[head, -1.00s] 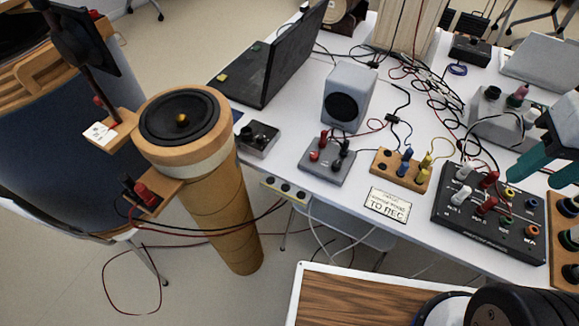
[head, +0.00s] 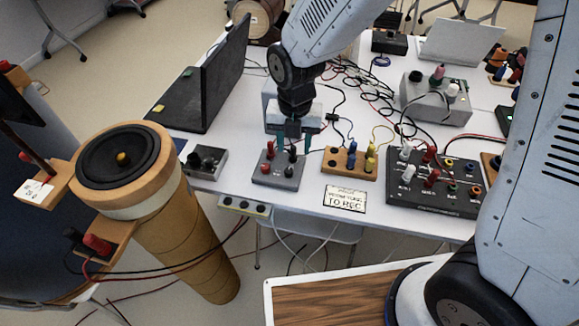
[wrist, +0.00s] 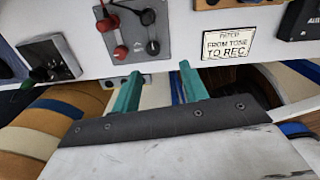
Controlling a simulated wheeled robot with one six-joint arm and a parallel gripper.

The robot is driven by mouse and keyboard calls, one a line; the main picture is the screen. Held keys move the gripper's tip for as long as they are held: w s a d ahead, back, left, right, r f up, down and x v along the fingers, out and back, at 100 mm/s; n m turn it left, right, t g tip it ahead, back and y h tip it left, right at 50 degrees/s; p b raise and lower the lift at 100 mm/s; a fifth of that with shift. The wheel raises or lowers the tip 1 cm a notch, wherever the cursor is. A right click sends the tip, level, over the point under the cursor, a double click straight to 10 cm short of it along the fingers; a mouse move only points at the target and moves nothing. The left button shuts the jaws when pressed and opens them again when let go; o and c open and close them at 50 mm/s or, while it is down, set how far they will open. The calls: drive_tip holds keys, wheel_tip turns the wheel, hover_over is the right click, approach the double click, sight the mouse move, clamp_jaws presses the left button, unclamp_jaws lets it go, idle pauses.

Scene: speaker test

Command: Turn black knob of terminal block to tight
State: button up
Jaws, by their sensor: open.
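The terminal block is a grey box (head: 263,181) near the front edge of the white table, with red knobs (head: 269,147) on its left and black knobs (head: 293,150) on its right. In the wrist view its face (wrist: 176,42) is at the top, with red knobs (wrist: 107,22) and black knobs (wrist: 148,17). My gripper (head: 288,143) is open and empty, its teal fingers pointing down over the back of the block in the head view. In the wrist view my gripper (wrist: 160,70) shows its fingers apart, with no knob between them. Whether they touch the block is unclear.
A wooden block with blue and yellow knobs (head: 348,162) and a label card (head: 345,198) are to the right. A black panel (head: 433,186) stands farther right. A small dark box (head: 205,163) and a laptop (head: 200,95) are left. Loose cables (head: 370,90) lie behind.

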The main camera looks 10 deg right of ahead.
sight(289, 171)
drive_tip(key=shift+w+a+f+n, duration=0.1)
drive_tip(key=shift+a+f+n, duration=0.2)
drive_tip(key=shift+f+n, duration=0.2)
drive_tip(key=shift+a+f+n, duration=0.3)
drive_tip(key=shift+f+n, duration=0.1)
drive_tip(key=shift+f, duration=0.15)
wheel_tip(289, 171, down, 8)
drive_tip(key=shift+r, duration=0.25)
clamp_jaws()
